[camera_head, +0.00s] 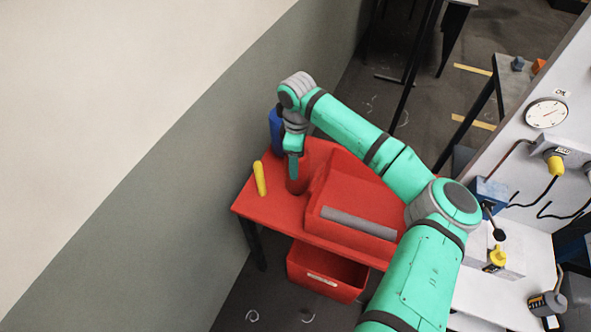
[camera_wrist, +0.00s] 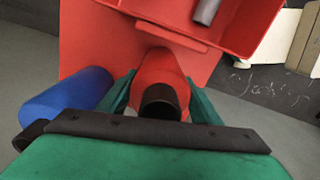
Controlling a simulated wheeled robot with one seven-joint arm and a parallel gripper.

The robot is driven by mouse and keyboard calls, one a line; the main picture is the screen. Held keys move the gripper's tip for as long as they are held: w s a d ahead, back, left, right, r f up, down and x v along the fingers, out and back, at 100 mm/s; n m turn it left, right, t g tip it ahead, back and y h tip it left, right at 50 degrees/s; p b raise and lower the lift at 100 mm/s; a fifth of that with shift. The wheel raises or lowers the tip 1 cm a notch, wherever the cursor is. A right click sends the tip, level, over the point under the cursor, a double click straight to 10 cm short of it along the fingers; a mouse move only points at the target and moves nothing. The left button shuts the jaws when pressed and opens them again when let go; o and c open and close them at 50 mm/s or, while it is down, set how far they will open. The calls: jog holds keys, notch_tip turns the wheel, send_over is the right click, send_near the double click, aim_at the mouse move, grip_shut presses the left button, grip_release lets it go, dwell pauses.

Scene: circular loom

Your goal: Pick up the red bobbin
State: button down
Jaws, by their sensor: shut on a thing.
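The red bobbin (camera_wrist: 158,70) stands between the fingers in the wrist view, its dark hollow end facing the camera. In the head view the red bobbin (camera_head: 299,178) shows beside the fingers above the red table (camera_head: 262,207), partly hidden by my gripper. My gripper (camera_head: 294,168) points down and is shut on the red bobbin; its green fingers (camera_wrist: 160,98) lie on both sides of it in the wrist view. I cannot tell whether the bobbin touches the table.
A blue bobbin (camera_head: 276,130) stands close behind my gripper; it also shows in the wrist view (camera_wrist: 66,103). A red bin (camera_head: 318,217) holding a grey bar (camera_head: 358,222) lies to the right. A wall borders the left.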

jog(key=shift+r, duration=5.05)
jog(key=c, duration=1.4)
grip_release()
jog(key=shift+c, duration=0.2)
jog(key=c, duration=1)
